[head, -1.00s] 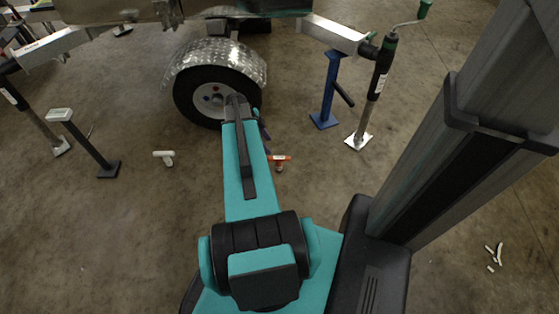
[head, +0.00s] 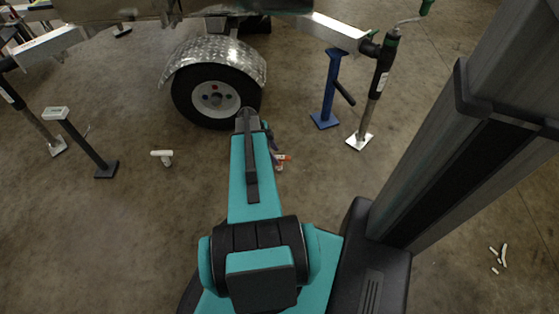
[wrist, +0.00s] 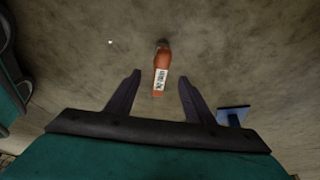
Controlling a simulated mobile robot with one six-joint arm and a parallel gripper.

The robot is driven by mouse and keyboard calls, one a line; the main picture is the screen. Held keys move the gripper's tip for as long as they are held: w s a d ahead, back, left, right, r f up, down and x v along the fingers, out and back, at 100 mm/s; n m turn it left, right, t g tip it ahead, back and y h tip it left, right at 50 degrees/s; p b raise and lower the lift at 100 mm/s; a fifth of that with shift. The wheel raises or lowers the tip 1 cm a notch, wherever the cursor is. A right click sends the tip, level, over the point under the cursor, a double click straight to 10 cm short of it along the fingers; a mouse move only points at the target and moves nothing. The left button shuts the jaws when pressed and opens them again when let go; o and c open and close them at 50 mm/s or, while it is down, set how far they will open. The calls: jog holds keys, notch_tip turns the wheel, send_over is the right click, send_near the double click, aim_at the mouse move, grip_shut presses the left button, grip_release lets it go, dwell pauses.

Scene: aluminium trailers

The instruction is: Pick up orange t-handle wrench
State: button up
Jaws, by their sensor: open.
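The orange t-handle wrench (head: 285,157) lies on the concrete floor just right of my forearm in the head view, partly hidden by my gripper. In the wrist view the wrench (wrist: 161,62) shows an orange body with a white printed label and a dark far end. My gripper (wrist: 160,77) is open, with one finger on each side of the wrench's near end in the picture. I cannot tell how far above it the fingers are. The fingers appear only as a small dark part beside my arm in the head view.
A trailer wheel (head: 214,98) under a metal fender stands just beyond my arm. A blue stand (head: 328,95) and a jack leg (head: 376,95) are to the right. A white t-shaped piece (head: 163,157) and a dark stand (head: 85,145) are to the left. Small white pieces (head: 499,256) lie far right.

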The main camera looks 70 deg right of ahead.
aim_at(277, 157)
jog(key=shift+b+x, duration=1.35)
jog(key=shift+x, duration=1.25)
jog(key=shift+w+d, duration=0.1)
jog(key=shift+w, duration=0.05)
grip_shut()
